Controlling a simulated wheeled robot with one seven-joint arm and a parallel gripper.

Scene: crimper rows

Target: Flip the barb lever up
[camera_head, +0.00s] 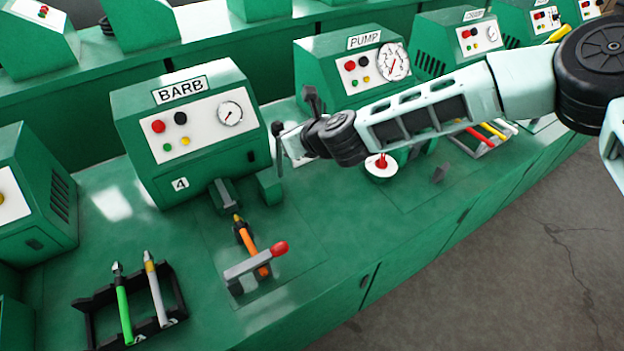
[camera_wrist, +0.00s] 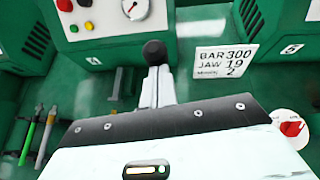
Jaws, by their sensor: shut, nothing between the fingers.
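The green BARB machine (camera_head: 185,130) stands left of centre in the head view. At its right side a grey lever with a black knob (camera_head: 278,129) stands roughly upright above a green block (camera_head: 269,187). My gripper (camera_head: 290,132) is shut and empty, its fingertips close beside this lever near the knob; I cannot tell if they touch. In the wrist view the black knob (camera_wrist: 154,51) shows just beyond my fingertips (camera_wrist: 156,85), which hide most of the shaft. In front of the machine, a grey bar with a red knob (camera_head: 279,248) lies over an orange-handled tool (camera_head: 249,240).
A black rack (camera_head: 92,303) with green and grey tools stands at front left. A white card (camera_wrist: 224,57) with BAR 300 lettering is right of my fingers. A red knob on a white disc (camera_head: 381,167) is to the right, before the PUMP machine (camera_head: 340,65).

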